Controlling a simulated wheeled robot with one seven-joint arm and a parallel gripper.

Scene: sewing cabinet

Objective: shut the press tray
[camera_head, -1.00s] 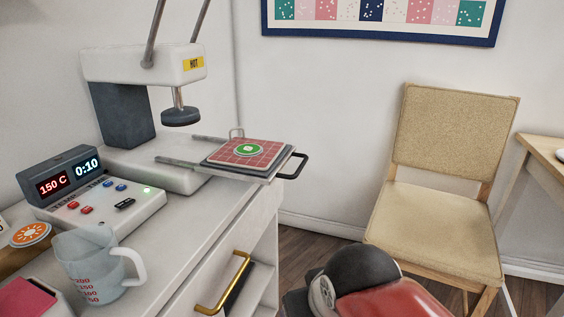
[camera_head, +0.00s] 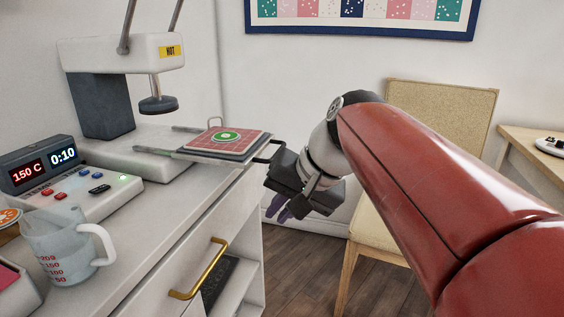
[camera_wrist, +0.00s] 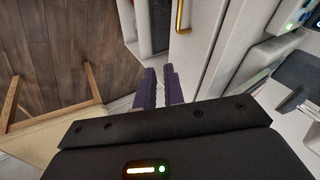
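The press tray (camera_head: 176,152) is slid out on its rails toward the right of the press (camera_head: 120,54). A red checked pad with a green and white round piece (camera_head: 226,136) lies on it. The tray's dark loop handle (camera_head: 274,146) sticks out at its right end, partly hidden behind my gripper. My gripper (camera_head: 277,212) is just right of and below the handle, pointing down, with purple fingers. In the wrist view the fingers (camera_wrist: 160,82) show a narrow gap with nothing between them. I cannot tell whether the gripper body touches the handle.
The white cabinet with a brass drawer handle (camera_head: 206,274) stands under the press. A control box (camera_head: 80,190), a display reading 150 C and a measuring jug (camera_head: 62,248) are at the left. A chair (camera_head: 366,229) stands behind my arm. The press is marked HOT.

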